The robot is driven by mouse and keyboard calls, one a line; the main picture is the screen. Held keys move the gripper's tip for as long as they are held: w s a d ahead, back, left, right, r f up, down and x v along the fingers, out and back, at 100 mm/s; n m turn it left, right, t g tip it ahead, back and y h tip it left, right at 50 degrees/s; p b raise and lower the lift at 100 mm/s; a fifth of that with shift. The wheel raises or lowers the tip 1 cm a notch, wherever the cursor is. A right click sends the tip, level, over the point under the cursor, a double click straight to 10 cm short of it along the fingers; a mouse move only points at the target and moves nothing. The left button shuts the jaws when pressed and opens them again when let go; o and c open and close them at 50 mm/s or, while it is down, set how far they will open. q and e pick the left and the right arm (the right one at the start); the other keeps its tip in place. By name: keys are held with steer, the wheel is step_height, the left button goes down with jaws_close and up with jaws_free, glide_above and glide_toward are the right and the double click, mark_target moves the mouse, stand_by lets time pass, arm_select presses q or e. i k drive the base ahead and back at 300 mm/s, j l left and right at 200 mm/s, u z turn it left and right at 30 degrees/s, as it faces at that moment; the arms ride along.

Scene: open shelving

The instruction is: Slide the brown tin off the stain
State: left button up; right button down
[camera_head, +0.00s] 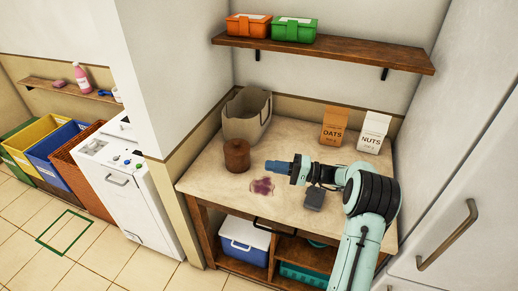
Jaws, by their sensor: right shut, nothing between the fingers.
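The brown tin (236,156) stands upright on the pale counter, to the left of my right gripper. A dark purple-red stain (262,187) lies on the counter in front of and to the right of the tin. The part of the stain that shows is uncovered, and the tin appears to stand clear of it. My right gripper (268,165) points left above the counter, just right of the tin and behind the stain. It is shut and empty. I cannot tell whether its tips touch the tin. My left gripper is not in view.
A beige bin (247,116) stands behind the tin. Bags marked oats (335,126) and nuts (373,131) stand at the back right. A small grey object (314,198) lies near my right wrist. A wooden shelf (340,53) hangs above the counter (215,185).

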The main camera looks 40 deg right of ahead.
mark_target(240, 166)
steer(key=i+l, duration=0.2)
steer(key=l, duration=0.15)
steer(key=i+l, duration=0.15)
steer(key=l, duration=0.25)
steer(key=i+l, duration=0.2)
steer(key=l, duration=0.15)
